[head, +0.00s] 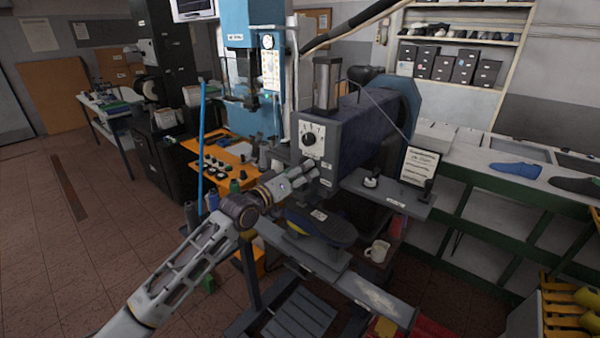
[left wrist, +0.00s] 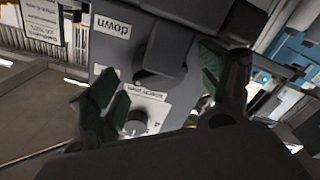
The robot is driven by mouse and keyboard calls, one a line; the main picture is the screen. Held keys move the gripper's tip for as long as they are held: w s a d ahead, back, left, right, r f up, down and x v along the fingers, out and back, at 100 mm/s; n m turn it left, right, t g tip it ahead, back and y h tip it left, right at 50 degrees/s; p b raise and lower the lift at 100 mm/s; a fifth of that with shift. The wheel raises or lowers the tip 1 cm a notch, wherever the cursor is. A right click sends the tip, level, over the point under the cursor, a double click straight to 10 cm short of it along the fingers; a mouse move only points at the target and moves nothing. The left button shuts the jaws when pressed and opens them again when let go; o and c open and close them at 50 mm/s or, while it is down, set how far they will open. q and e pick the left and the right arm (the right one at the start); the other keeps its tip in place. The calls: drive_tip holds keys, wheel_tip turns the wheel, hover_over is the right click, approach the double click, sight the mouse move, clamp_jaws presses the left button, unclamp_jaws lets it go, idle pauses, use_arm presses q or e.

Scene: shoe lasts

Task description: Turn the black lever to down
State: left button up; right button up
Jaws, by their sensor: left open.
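The black lever (left wrist: 163,52) shows in the left wrist view as a dark piece on the front of a grey machine, between my gripper's fingers in the picture. A white label reading "down" (left wrist: 112,25) is beside it, upside down in this view. My left gripper (left wrist: 157,78) has its two green-padded fingers spread apart, with nothing clearly held. In the head view, my left gripper (head: 308,176) is at the machine's front face, below the dial (head: 310,139), and largely hides the lever there. I cannot tell whether a finger touches the lever.
The grey machine (head: 350,125) has a shelf (head: 388,194) to the right with small knobs and a sign.

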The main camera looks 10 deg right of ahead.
use_arm(q)
drive_tip(key=shift+d, duration=0.1)
use_arm(e)
drive_tip(key=shift+d, duration=0.15)
use_arm(q)
drive_tip(key=shift+c, duration=0.6)
drive_tip(key=c, duration=0.9)
use_arm(e)
drive_tip(key=shift+d, duration=0.2)
